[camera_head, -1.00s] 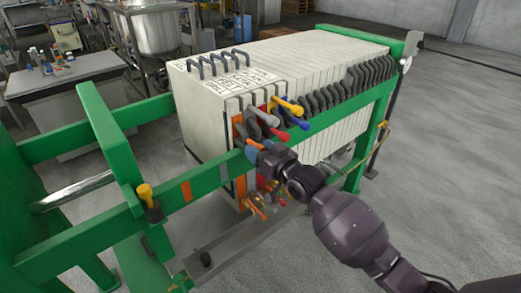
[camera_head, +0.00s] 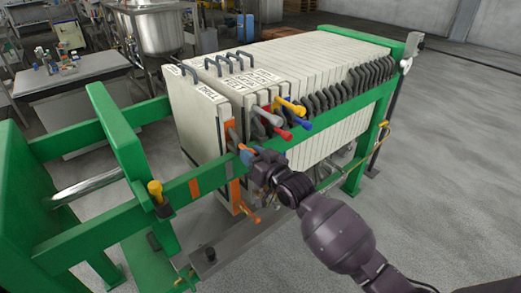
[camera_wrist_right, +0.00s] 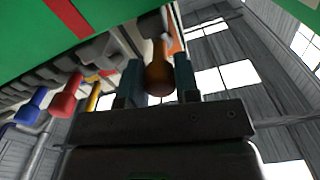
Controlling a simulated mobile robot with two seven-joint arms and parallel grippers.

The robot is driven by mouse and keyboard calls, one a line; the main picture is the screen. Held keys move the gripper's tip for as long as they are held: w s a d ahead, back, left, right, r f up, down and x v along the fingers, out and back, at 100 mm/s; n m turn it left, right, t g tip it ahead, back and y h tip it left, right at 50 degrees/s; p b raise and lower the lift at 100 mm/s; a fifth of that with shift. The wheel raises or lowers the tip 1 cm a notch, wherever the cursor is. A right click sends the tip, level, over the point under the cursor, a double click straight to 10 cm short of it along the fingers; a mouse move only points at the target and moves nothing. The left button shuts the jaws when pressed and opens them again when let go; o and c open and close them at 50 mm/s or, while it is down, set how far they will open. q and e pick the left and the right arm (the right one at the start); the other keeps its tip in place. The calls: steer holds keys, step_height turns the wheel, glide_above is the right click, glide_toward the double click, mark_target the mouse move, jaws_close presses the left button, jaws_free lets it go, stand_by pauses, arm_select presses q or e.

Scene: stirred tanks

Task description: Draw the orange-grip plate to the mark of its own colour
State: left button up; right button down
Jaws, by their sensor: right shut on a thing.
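The orange-grip plate (camera_head: 196,118) is the pale front plate of the stack, with an orange strip on its edge. A narrow gap separates it from the plates behind. Its orange grip (camera_wrist_right: 158,72) sits between the fingers of my right gripper (camera_wrist_right: 158,80), which is shut on it. In the head view my right gripper (camera_head: 250,156) is at the outer side of the green rail, and the grip is mostly hidden. The orange mark (camera_head: 194,188) is on the rail, to the left of the plate's edge and apart from it. My left gripper is not in view.
Plates with grey (camera_head: 267,116), red (camera_head: 278,134), yellow (camera_head: 291,107) and blue (camera_head: 298,125) grips stand just behind. The green rail (camera_head: 172,196) runs alongside, with a yellow-topped post (camera_head: 155,190) left of the orange mark. The rail stretch between plate and mark looks clear.

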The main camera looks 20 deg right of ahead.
arm_select(q)
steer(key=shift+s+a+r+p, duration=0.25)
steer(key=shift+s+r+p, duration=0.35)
steer(key=shift+p, duration=0.55)
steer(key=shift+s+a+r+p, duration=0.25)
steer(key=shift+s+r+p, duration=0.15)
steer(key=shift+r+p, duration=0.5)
arm_select(e)
steer(key=s+a, duration=0.5)
steer(key=a, duration=0.9)
steer(key=shift+s+a, duration=0.2)
steer(key=shift+a, duration=0.2)
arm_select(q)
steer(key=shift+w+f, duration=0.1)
arm_select(e)
steer(key=c, duration=1.1)
jaws_free()
steer(key=shift+c, duration=0.2)
steer(key=shift+o, duration=1.1)
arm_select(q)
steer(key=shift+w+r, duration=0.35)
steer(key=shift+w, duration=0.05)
arm_select(e)
steer(key=shift+o, duration=0.4)
